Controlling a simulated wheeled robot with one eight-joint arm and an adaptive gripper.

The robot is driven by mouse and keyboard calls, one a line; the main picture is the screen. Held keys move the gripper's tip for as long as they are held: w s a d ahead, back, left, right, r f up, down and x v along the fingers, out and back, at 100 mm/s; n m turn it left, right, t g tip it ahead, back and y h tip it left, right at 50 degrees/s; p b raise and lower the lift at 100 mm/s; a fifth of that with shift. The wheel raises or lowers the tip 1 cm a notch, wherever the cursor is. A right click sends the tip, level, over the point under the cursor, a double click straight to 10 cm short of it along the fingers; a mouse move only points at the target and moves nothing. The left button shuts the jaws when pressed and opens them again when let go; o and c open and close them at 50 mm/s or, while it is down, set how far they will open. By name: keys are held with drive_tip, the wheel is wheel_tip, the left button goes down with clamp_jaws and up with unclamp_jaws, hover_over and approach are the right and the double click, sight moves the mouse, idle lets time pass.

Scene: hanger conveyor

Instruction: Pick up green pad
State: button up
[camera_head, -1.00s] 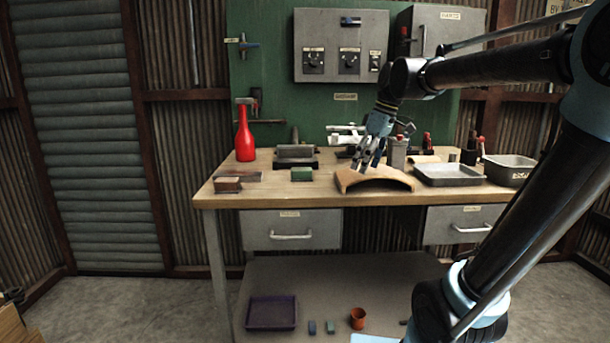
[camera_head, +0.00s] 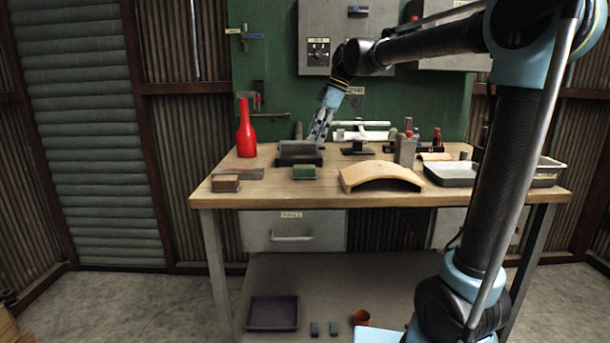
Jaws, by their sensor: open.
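A small green pad (camera_head: 303,173) lies on the wooden workbench (camera_head: 250,197), near its front edge and left of the middle. My gripper (camera_head: 314,143) is over the back of the bench, behind and slightly right of the green pad, by the right end of a dark metal block (camera_head: 299,152). It is open, and no object shows in it. Its fingertips are small and partly lost against the dark block.
A curved tan form (camera_head: 381,176) stands right of the pad, and a brown block (camera_head: 226,182) lies to its left. A red bottle (camera_head: 245,130) stands at the back left. A grey tray (camera_head: 452,181) is on the right. The bench front around the pad is clear.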

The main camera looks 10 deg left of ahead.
sight(305, 166)
drive_tip(key=x, duration=0.7)
drive_tip(key=shift+d+x, duration=0.2)
drive_tip(key=shift+x, duration=1.15)
drive_tip(key=shift+d+x, duration=0.15)
drive_tip(key=shift+x, duration=1.15)
drive_tip(key=shift+w+f, duration=0.1)
drive_tip(key=shift+f, duration=0.05)
drive_tip(key=c, duration=1.2)
drive_tip(key=shift+c, duration=0.2)
wheel_tip(305, 166, up, 10)
drive_tip(key=shift+r, duration=0.1)
drive_tip(key=shift+o, duration=1)
